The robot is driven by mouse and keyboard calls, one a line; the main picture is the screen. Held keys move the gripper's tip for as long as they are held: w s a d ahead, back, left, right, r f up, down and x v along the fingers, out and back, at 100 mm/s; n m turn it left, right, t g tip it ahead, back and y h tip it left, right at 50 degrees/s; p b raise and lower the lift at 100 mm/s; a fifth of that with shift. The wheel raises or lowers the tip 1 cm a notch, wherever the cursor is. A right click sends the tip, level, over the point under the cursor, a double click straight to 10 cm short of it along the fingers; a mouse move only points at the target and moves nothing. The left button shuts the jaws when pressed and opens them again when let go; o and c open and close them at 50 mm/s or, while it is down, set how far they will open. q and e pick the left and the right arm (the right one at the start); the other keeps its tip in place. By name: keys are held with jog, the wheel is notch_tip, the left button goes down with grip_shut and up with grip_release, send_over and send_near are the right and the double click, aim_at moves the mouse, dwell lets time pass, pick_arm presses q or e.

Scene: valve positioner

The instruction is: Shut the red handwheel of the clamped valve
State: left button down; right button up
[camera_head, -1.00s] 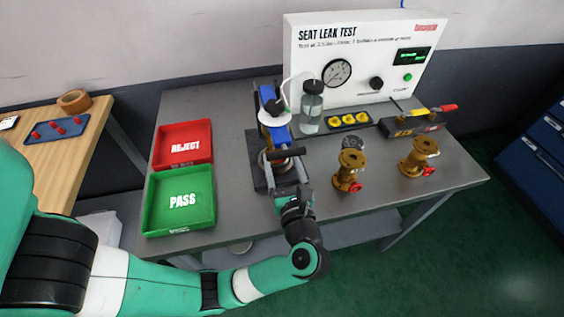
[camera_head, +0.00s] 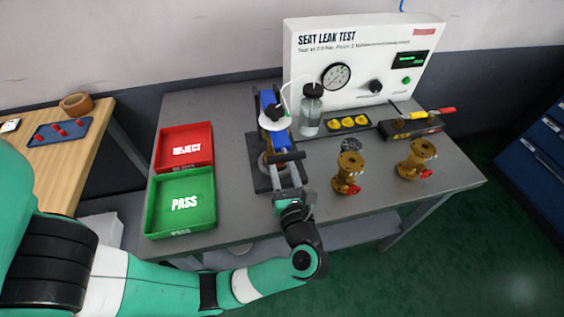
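The clamped valve (camera_head: 267,142) stands in a blue and dark clamp fixture at the middle of the bench, in the head view. Only a little of its brass body shows. Its red handwheel is not visible; the fixture's dark bar and my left gripper are in front of that side. My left gripper (camera_head: 284,170) reaches up from the front edge of the bench, with its grey fingers at the near side of the fixture. Whether the fingers touch or hold the handwheel is hidden. My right gripper is not in view.
Two loose brass valves (camera_head: 349,172) (camera_head: 416,160) with red handwheels stand to the right. A red REJECT tray (camera_head: 184,129) and a green PASS tray (camera_head: 150,212) lie to the left. A bottle (camera_head: 310,118) and the seat leak test panel (camera_head: 310,63) stand behind.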

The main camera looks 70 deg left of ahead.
pick_arm(q)
jog(key=shift+r+m+p, duration=0.2)
jog(key=shift+m+p, duration=0.55)
jog(key=shift+m, duration=0.05)
jog(key=m+p, duration=1.2)
jog(key=m, duration=0.1)
jog(key=m+p, duration=0.2)
jog(key=m, duration=0.2)
jog(key=shift+p, duration=0.4)
jog(key=m+p, duration=0.2)
jog(key=m, duration=0.2)
jog(key=shift+f+m, duration=0.1)
jog(key=shift+m, duration=0.2)
jog(key=m+p, duration=0.2)
jog(key=m, duration=0.1)
jog(key=shift+m, duration=0.3)
jog(key=shift+f+m+p, duration=0.15)
jog(key=shift+m+p, duration=0.4)
jog(key=shift+m, duration=1.05)
